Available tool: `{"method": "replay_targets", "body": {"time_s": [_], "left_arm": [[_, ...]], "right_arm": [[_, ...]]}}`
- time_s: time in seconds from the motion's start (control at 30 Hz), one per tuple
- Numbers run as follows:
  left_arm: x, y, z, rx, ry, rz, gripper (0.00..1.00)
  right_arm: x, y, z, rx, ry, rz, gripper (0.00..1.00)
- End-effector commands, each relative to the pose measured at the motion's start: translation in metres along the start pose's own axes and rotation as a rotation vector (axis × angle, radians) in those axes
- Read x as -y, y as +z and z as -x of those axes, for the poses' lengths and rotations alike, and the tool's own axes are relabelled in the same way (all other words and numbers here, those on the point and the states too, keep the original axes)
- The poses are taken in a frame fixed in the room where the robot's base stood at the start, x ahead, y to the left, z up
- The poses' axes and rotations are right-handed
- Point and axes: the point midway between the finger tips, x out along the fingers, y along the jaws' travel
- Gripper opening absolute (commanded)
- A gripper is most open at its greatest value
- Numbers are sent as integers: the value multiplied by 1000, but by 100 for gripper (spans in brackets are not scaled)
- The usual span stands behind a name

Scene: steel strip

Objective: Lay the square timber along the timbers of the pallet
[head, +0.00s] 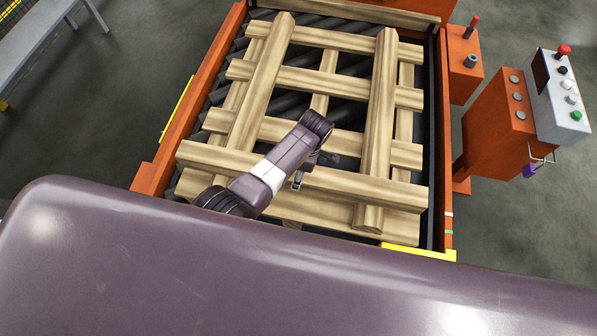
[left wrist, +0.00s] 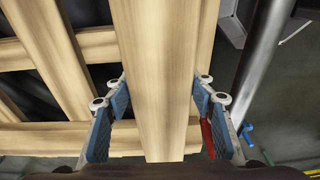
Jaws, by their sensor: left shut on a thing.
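The square timber (head: 395,190) is a long pale wooden beam running left to right across the front of the pallet (head: 262,78). My left gripper (head: 302,182) is over its middle and shut on it. In the left wrist view the timber (left wrist: 160,80) runs up the picture between the blue-padded fingers (left wrist: 161,103). The pallet is made of crossing wooden timbers, and the held timber is nearly parallel to its left-to-right ones. It appears to lie over the near part of the pallet; whether it touches cannot be told. My right gripper is not in view.
The pallet sits on dark rollers (head: 345,112) inside an orange frame (head: 203,75). A yellow edge (head: 420,252) marks the front right. An orange post with a control box (head: 558,95) stands at the right. A grey bench (head: 40,35) is at the far left.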

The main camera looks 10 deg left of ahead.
Motion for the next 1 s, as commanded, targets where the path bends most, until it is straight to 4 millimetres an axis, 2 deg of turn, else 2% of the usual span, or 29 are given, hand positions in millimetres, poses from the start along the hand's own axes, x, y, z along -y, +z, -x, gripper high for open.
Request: {"method": "replay_targets", "body": {"time_s": [0.03,0.07,0.23,0.47,0.77,0.87,1.0], "left_arm": [[-4,1,2,1,8,0,0],[-4,1,3,1,8,0,51],[-3,1,2,1,6,0,70],[2,0,-3,-1,-5,0,70],[1,0,-1,0,-2,0,70],[0,-1,4,0,0,0,70],[0,-4,23,-1,2,0,70]], "right_arm": [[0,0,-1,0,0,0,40],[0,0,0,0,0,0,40],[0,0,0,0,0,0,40],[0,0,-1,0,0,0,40],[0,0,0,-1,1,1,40],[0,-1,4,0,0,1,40],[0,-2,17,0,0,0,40]]}}
